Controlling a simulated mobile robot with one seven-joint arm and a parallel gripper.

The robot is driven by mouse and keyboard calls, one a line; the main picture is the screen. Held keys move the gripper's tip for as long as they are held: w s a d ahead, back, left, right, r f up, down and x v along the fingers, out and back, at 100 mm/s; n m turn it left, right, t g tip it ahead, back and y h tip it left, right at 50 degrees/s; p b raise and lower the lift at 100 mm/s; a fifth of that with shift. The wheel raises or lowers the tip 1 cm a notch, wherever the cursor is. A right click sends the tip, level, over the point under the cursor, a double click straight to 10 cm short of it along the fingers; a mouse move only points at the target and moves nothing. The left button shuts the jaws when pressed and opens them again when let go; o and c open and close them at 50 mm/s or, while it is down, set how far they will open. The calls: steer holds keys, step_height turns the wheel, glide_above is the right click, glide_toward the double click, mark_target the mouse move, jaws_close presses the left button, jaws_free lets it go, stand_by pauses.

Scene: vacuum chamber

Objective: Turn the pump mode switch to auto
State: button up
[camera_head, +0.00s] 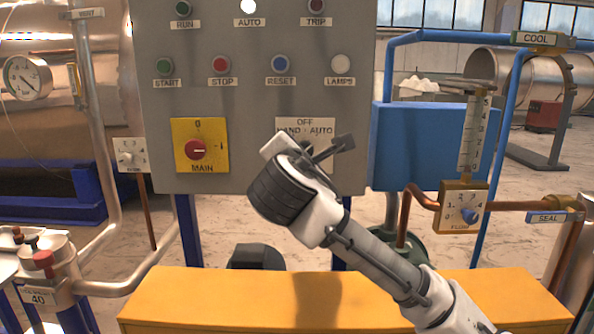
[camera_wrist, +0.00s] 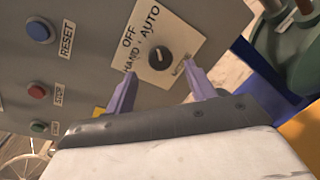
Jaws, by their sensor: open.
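The pump mode switch is a round black knob (camera_wrist: 159,57) on a cream plate marked OFF, HAND and AUTO. In the head view the plate (camera_head: 305,124) is on the lower right of the grey panel, and my gripper hides the knob. In the wrist view my gripper (camera_wrist: 159,70) is open, with its two purple-grey fingers apart and nothing between them. The knob lies ahead, in line with the gap between the fingertips. I cannot tell which mark the knob points to. In the head view my gripper (camera_head: 325,150) is in front of the plate.
The red MAIN switch (camera_head: 195,149) on its yellow plate is left of the mode switch. START, STOP, RESET (camera_head: 280,64) and LAMPS buttons are above. The AUTO lamp (camera_head: 248,6) looks bright white. A blue box (camera_head: 415,150) stands right of the panel, a yellow surface (camera_head: 220,300) below.

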steer(key=s+b, duration=0.1)
steer(key=s, duration=0.8)
steer(key=shift+a+r+b, duration=0.3)
steer(key=shift+a+r, duration=0.1)
steer(key=shift+a, duration=0.05)
